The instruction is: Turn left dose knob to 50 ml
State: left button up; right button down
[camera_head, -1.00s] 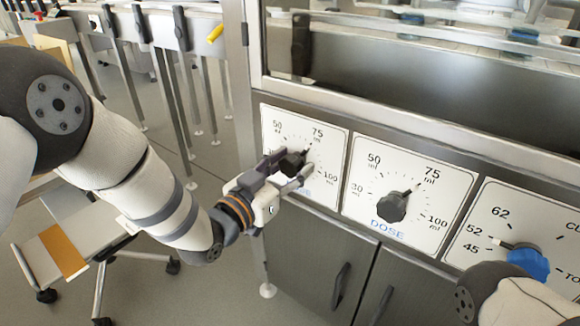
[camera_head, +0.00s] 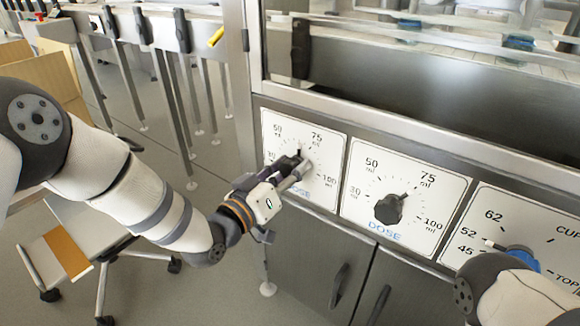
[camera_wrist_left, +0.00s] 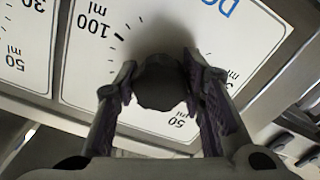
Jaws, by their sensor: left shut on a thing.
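The left dose knob (camera_head: 300,153) is dark and sits on the leftmost white dial plate (camera_head: 331,140). Its tip points roughly straight up, between the 50 and 75 ml marks. My left gripper (camera_head: 295,167) is shut on this knob and covers much of it. In the left wrist view the dark knob (camera_wrist_left: 160,84) sits between the two fingers of my left gripper (camera_wrist_left: 155,85), with one finger against each side. Part of my right arm shows at the lower right; its gripper is out of view.
A second black dose knob (camera_head: 390,208) on the middle plate points near 75 ml. A blue knob (camera_head: 526,256) is on the right plate, partly behind my right arm. Cabinet doors (camera_head: 322,262) lie below. A chair (camera_head: 62,254) stands at the left.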

pick_arm(q)
jog(key=n, duration=0.5)
jog(key=shift+n, duration=0.3)
jog(key=shift+s+n+b, duration=0.1)
jog(key=shift+n+b, duration=0.3)
jog(key=shift+n, duration=1.6)
jog(key=o, duration=1.2)
jog(key=v, duration=1.2)
jog(key=shift+r, duration=0.1)
